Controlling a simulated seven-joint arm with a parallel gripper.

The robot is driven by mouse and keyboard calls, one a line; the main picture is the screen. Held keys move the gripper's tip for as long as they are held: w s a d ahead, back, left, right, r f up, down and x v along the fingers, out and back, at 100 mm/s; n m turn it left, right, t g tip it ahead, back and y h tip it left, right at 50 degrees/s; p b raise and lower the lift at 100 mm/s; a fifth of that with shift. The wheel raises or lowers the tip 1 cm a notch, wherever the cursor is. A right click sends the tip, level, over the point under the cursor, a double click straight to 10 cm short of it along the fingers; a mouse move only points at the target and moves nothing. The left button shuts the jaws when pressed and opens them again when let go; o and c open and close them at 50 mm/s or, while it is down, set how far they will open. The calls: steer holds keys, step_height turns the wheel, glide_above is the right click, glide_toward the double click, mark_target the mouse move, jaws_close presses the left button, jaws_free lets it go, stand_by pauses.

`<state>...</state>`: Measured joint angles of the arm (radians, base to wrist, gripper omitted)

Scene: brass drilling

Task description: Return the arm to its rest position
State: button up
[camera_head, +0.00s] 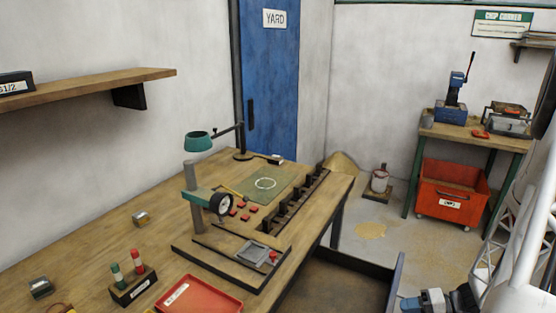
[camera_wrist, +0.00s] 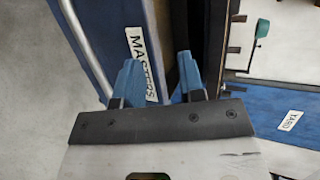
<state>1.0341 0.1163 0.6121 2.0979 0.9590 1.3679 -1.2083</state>
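In the wrist view my gripper (camera_wrist: 157,76) shows two blue fingers held apart, with nothing between them. Behind them is a blue surface with a label reading MASTERS (camera_wrist: 140,62). In the head view my gripper (camera_head: 428,301) is at the bottom, right of the bench, with its blue parts partly cut off by the frame. My white arm comes in along the right edge.
The wooden workbench (camera_head: 75,255) on the left bears a drill fixture (camera_head: 205,205), a red tray (camera_head: 200,300) and a block with red and green pegs (camera_head: 133,288). A red bin (camera_head: 450,198) stands under the back table (camera_head: 470,133). Floor between is mostly clear.

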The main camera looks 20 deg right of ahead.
steer(key=w+a+r+n+g+h, duration=0.15)
steer(key=a+r+g, duration=0.25)
steer(key=a+r, duration=0.45)
steer(key=w+a+r+n+g+h, duration=0.1)
steer(key=a+r+n+g+h, duration=0.2)
steer(key=a+r, duration=0.5)
steer(key=s+a+r+n+t+h, duration=0.1)
steer(key=s+a+r+h, duration=0.3)
steer(key=a+r, duration=0.3)
steer(key=s+a+r+n+t+h, duration=0.1)
steer(key=s+a+r+t+h, duration=0.1)
steer(key=a+r, duration=0.5)
steer(key=s+a+h, duration=0.1)
steer(key=s, duration=0.1)
steer(key=shift+s+h, duration=0.3)
steer(key=shift+h, duration=0.05)
